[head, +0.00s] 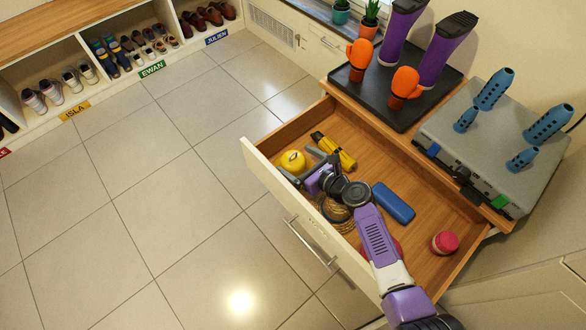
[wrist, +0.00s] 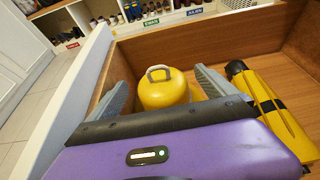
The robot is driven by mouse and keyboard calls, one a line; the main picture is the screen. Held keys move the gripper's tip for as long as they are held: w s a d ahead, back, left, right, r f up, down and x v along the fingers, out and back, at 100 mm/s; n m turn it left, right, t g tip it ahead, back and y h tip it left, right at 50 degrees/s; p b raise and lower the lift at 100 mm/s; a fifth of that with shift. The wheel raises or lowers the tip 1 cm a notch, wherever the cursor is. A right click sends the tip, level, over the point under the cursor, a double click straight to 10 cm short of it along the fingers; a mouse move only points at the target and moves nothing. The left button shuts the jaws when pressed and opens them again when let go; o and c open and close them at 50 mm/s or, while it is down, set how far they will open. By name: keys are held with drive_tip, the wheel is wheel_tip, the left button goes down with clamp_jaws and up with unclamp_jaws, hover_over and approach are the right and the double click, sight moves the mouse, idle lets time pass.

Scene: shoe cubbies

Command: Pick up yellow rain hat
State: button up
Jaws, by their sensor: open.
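The yellow rain hat (head: 293,161) appears as a rounded yellow dome with a small grey loop on top. It sits in the far left corner of the open drawer. In the wrist view the hat (wrist: 163,92) lies straight ahead between my two grey fingers. My gripper (head: 304,165) is inside the drawer and open, with one finger on each side of the hat. I cannot tell whether either finger touches it. The hat's lower part is hidden behind my gripper body in the wrist view.
A yellow-and-black tool (head: 335,150) lies close beside the right finger. The drawer front (head: 262,175) is close on the left. A blue case (head: 393,202), a coil of cord (head: 336,212) and a red round thing (head: 445,242) also lie in the drawer.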

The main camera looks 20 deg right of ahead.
sight(287, 153)
drive_tip(key=shift+b+x, duration=1.25)
drive_tip(key=shift+x, duration=1.45)
drive_tip(key=shift+s, duration=0.1)
drive_tip(key=c, duration=1.4)
